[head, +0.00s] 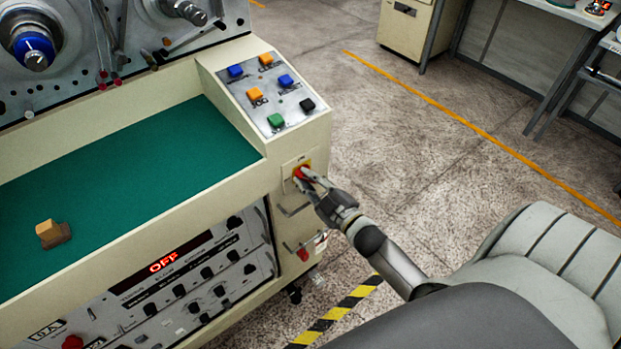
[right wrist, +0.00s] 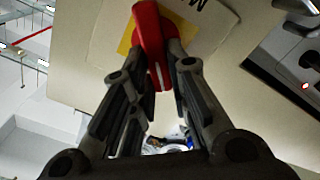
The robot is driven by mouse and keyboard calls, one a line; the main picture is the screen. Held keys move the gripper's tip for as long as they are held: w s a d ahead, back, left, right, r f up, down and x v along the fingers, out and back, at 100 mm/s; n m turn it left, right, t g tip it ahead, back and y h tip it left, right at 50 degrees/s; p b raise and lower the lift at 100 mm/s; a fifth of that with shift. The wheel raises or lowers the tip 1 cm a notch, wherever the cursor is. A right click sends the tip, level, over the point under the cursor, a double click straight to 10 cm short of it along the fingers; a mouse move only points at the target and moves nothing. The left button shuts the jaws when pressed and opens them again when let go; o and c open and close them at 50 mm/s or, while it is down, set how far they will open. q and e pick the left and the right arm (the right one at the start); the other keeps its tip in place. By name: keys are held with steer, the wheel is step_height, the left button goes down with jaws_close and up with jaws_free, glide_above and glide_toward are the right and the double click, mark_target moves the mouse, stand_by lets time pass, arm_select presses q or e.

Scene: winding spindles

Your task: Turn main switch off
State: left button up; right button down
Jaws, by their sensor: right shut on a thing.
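The main switch is a red rotary handle (right wrist: 149,38) on a yellow plate (right wrist: 185,38), set in the cream front panel of the machine. In the head view the red switch (head: 301,172) shows just below the button console. My right gripper (head: 308,178) reaches it from the lower right. In the right wrist view the two fingers (right wrist: 160,62) are shut on the red handle, one on each side. The display (head: 164,261) on the machine's front reads OFF in red. My left gripper is not in view.
The console (head: 268,92) with several coloured buttons is above the switch. A metal handle (head: 293,210) and a red knob (head: 303,254) sit below it. A green work surface (head: 120,185) holds a small wooden block (head: 48,232). Open floor lies to the right.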

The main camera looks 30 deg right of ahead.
steer(key=n, duration=0.3)
steer(key=n+b, duration=0.1)
steer(key=shift+a+f+n, duration=0.25)
steer(key=shift+f+n, duration=0.05)
steer(key=shift+f, duration=0.1)
steer(key=shift+a+f+n+b, duration=0.15)
steer(key=shift+n+b, duration=0.15)
steer(key=shift+n, duration=0.55)
steer(key=shift+d+f+n+b, duration=0.1)
steer(key=shift+n+b, duration=0.2)
steer(key=shift+n, duration=0.6)
steer(key=shift+a+f+n+b, duration=0.15)
steer(key=shift+n+b, duration=0.15)
steer(key=shift+n, duration=0.55)
steer(key=shift+d, duration=0.1)
steer(key=c, duration=1.4)
jaws_free()
steer(key=s, duration=0.8)
steer(key=s+d, duration=0.1)
steer(key=s, duration=0.3)
steer(key=shift+f, duration=0.1)
